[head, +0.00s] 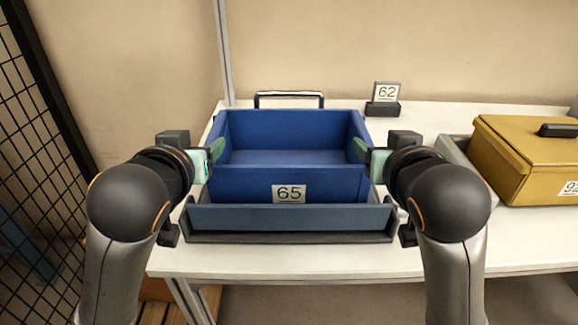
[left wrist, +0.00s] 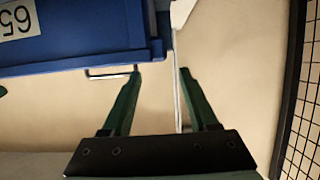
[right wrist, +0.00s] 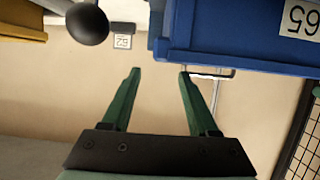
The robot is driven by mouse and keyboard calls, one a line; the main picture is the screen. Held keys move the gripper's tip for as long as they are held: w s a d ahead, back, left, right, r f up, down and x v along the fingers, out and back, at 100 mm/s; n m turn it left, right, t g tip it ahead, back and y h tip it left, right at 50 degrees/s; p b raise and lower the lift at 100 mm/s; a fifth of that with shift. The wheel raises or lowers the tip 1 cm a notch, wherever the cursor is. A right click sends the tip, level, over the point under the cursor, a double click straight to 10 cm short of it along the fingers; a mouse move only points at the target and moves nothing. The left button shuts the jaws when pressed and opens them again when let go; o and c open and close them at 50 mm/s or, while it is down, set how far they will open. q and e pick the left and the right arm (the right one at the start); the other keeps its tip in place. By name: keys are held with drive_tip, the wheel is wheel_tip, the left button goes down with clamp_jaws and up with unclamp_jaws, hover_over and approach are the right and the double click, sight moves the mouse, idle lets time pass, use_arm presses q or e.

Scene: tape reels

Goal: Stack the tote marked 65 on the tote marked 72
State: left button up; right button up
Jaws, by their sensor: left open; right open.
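The blue tote marked 65 (head: 289,175) stands upright and open-topped on the white table; its inside looks empty. It also shows in the left wrist view (left wrist: 90,35) and the right wrist view (right wrist: 235,40). My left gripper (head: 208,158) is open at its left side wall, and my right gripper (head: 368,158) is open at its right side wall. Each seems to have one finger on the inner side of the wall and one outside; contact cannot be told. No marking 72 is readable in any view.
A slate-blue panel with a dark base (head: 290,217) is in front of tote 65. Behind are a metal handle (head: 289,94) and a sign marked 62 (head: 386,93). A mustard lidded box (head: 510,160) stands right. A black mesh (head: 45,150) is left.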

sight(212, 136)
use_arm(q)
drive_tip(key=x, duration=0.8)
drive_tip(key=shift+w+f, duration=0.15)
drive_tip(key=shift+w, duration=0.25)
use_arm(e)
drive_tip(key=x, duration=0.8)
drive_tip(key=shift+w+f, duration=0.15)
drive_tip(key=shift+w, duration=0.25)
use_arm(q)
clamp_jaws()
use_arm(e)
clamp_jaws()
